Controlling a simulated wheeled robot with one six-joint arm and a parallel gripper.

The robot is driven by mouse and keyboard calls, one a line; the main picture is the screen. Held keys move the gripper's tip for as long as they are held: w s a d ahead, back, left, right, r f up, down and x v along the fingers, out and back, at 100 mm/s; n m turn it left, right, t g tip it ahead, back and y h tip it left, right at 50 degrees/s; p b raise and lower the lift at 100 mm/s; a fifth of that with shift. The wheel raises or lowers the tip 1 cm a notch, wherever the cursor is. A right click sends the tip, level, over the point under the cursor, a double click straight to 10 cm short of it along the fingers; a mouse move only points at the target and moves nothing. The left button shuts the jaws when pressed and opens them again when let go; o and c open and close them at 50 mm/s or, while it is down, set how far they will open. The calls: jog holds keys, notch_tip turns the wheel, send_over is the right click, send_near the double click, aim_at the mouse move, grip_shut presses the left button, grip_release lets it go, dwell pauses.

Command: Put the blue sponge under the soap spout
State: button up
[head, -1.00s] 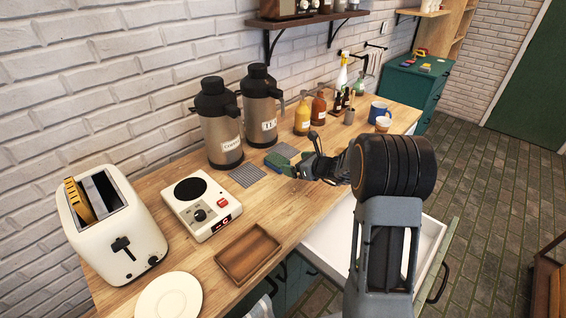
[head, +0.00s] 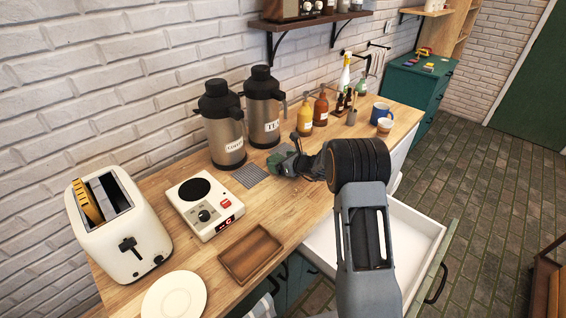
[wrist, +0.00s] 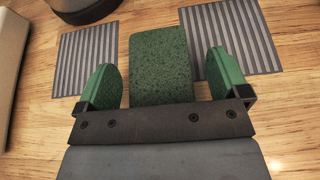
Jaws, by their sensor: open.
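A green speckled block (wrist: 160,60), which looks like the sponge's top, lies on the counter between the two green fingers of my gripper (wrist: 160,72) in the wrist view. My fingers are open, with a gap on each side of the block. No blue side shows; its lower part is hidden. In the head view my gripper (head: 281,160) is low over the counter, and the block cannot be told apart from the fingers. A yellow pump bottle (head: 305,117) and an amber pump bottle (head: 321,110) stand beyond it, perhaps the soap.
Grey ribbed mats lie left (wrist: 86,60) and right (wrist: 235,38) of the block. Two flasks (head: 222,138) stand by the wall behind. A hot plate (head: 203,205), wooden tray (head: 249,254) and toaster (head: 120,225) are to the left. A drawer (head: 418,230) hangs open below.

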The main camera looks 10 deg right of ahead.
jog(key=c, duration=1.1)
jog(key=shift+o, duration=0.2)
jog(key=shift+r, duration=0.1)
